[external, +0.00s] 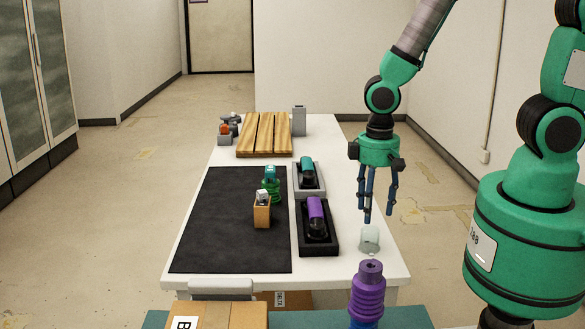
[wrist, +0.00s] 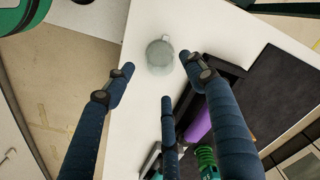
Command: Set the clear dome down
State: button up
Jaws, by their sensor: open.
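The clear dome (external: 370,239) sits on the white table near its right front edge, beside the black tray. It also shows in the wrist view (wrist: 160,56) as a round, see-through shape with a small tab on its rim. My gripper (external: 374,213) is above the table just behind the dome in the external view, with its blue fingers pointing down. In the wrist view my gripper (wrist: 159,85) has its fingers spread wide with nothing between them. The dome lies beyond the fingertips and appears apart from them.
A black mat (external: 215,225) carries a green item (external: 272,186) and a wooden block (external: 262,216). A purple ribbed piece (external: 367,293) stands in front.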

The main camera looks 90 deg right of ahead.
jog(key=shift+r+p, duration=0.3)
jog(key=shift+r, duration=1.75)
notch_tip(320, 180, up, 21)
jog(key=n+t, duration=0.3)
send_over(371, 228)
jog(key=s+a, duration=0.1)
jog(key=a, duration=0.4)
jog(key=s+a+r+n+t, duration=0.2)
jog(key=s+a+r, duration=0.1)
jog(key=s+r, duration=0.6)
jog(key=shift+r+n+t, duration=0.3)
jog(key=shift+r+n, duration=0.1)
jog(key=shift+r, duration=1.7)
jog(key=shift+a, duration=0.1)
